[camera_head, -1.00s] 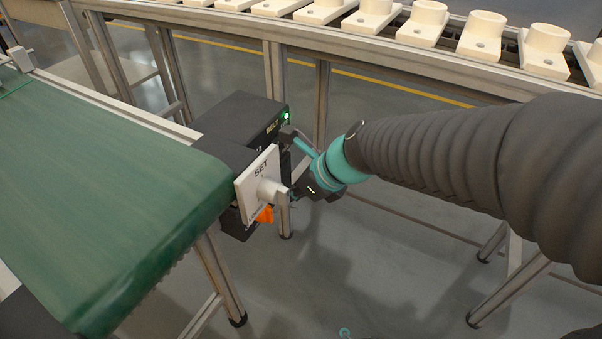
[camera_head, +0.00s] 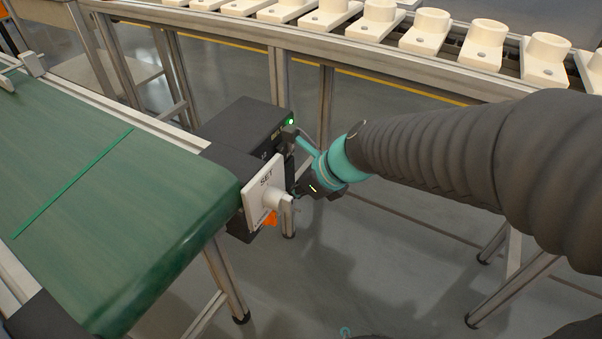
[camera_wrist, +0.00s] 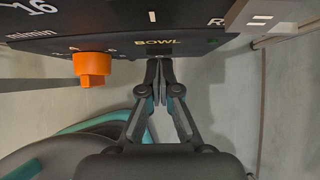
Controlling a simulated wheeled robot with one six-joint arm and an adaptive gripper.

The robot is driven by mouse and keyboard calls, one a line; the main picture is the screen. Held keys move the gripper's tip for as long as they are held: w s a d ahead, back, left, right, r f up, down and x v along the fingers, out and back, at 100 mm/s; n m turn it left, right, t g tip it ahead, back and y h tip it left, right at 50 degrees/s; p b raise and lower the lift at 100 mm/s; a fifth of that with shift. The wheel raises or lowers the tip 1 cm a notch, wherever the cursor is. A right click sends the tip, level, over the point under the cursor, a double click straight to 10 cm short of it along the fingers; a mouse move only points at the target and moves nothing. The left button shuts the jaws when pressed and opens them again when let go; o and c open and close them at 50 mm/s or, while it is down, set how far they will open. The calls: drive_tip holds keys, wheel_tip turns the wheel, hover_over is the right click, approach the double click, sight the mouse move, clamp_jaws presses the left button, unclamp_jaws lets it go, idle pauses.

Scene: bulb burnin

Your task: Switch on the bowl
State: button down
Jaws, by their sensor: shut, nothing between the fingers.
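The dark control box (camera_head: 240,125) stands beside the belt, with a lit green lamp (camera_head: 291,121) at its upper right corner. In the wrist view its panel (camera_wrist: 120,20) bears the label BOWL (camera_wrist: 157,43). An orange knob (camera_wrist: 92,68) sits left of that label. My gripper (camera_head: 291,135) is at the box's front face; its fingers (camera_wrist: 159,64) are shut together and empty, with tips just below the BOWL label. I cannot tell whether they touch the panel. Any BOWL switch behind the fingertips is hidden.
A green conveyor belt (camera_head: 110,210) fills the left. A white SET plate (camera_head: 263,190) with a protruding white handle (camera_head: 278,200) stands close to my gripper. A rail with several cream fixtures (camera_head: 427,32) runs along the back. Open floor (camera_head: 340,260) lies below.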

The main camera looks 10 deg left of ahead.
drive_tip(key=shift+d, duration=0.1)
drive_tip(key=d+f+p+v, duration=0.1)
drive_tip(key=d+p+v, duration=0.1)
drive_tip(key=v, duration=1)
drive_tip(key=shift+s+d+p, duration=0.25)
drive_tip(key=shift+s+p, duration=0.2)
drive_tip(key=shift+p, duration=0.3)
drive_tip(key=shift+p, duration=0.7)
drive_tip(key=shift+p, duration=0.7)
